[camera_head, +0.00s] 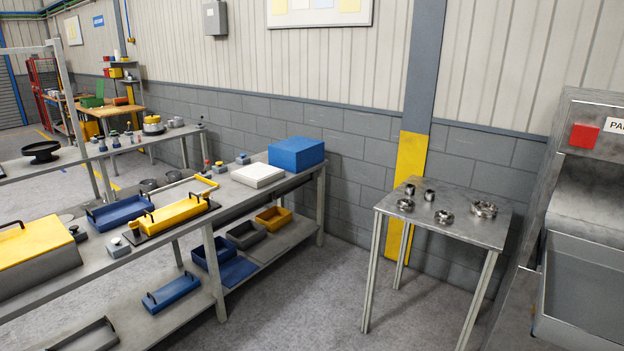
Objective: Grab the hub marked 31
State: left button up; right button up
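Several small metal parts sit on the small grey metal table (462,234) at the right. Two small cylindrical parts stand at its back left, one further left (409,189) and one beside it (429,195). Three ring-shaped parts lie in front and to the right: a left one (405,205), a middle one (444,217) and a right one (484,209). They are too small for me to read any number, so I cannot tell which is hub 31. Neither of my grippers is in view.
A long workbench (232,197) at the left holds blue and yellow trays, a white box (258,175) and a blue box (296,154). A grey machine (585,220) stands at the right edge. Free floor (300,300) lies between workbench and small table.

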aim_at(443, 216)
jog(key=i+z, duration=0.1)
jog(key=i, duration=0.6)
jog(key=i+j, duration=0.2)
jog(key=i, duration=0.5)
jog(key=i+j+z, duration=0.15)
jog(key=i, duration=0.55)
jog(key=i+j+z, duration=0.1)
jog(key=i+z, duration=0.35)
jog(key=i+j+z, duration=0.25)
jog(key=z, duration=0.2)
jog(key=i+j+z, duration=0.25)
jog(key=z, duration=0.15)
jog(key=i+j+z, duration=0.2)
jog(key=j+z, duration=0.25)
jog(key=i+j+z, duration=0.15)
jog(key=j+z, duration=0.75)
jog(key=j, duration=0.45)
jog(key=j+z, duration=0.45)
jog(key=j, duration=0.4)
jog(key=k, duration=0.05)
